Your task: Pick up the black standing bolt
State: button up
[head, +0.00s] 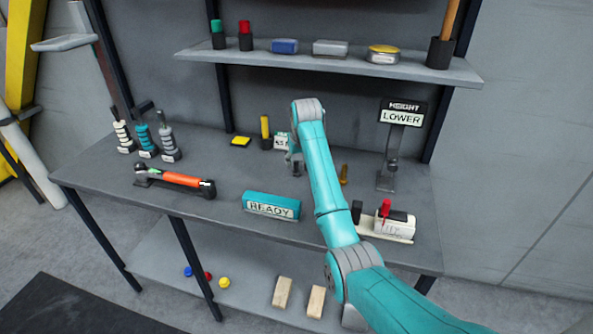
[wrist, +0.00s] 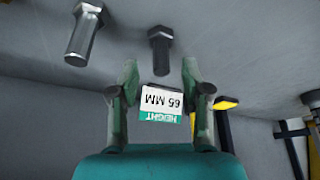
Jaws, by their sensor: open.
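In the wrist view, the black bolt (wrist: 160,42) has a hex head and a dark shank, and stands out from the grey table surface. It is beyond the gap between my fingertips and apart from them. My gripper (wrist: 160,78) is open and empty, with one finger on each side of the picture's middle. A brighter silver bolt (wrist: 84,32) is to its left.
A "65 MM" height sign (wrist: 161,103) shows upside down between my fingers. A brass-coloured bolt (head: 344,174) stands right of my arm. A HEIGHT LOWER sign (head: 403,113) stands farther right. The teal READY block (head: 270,206) sits in front. A shelf (head: 340,66) overhangs the back.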

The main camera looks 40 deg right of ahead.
aim_at(296, 168)
jog(key=shift+x, duration=1.45)
jog(key=shift+a, duration=0.1)
jog(key=shift+c, duration=0.3)
grip_shut()
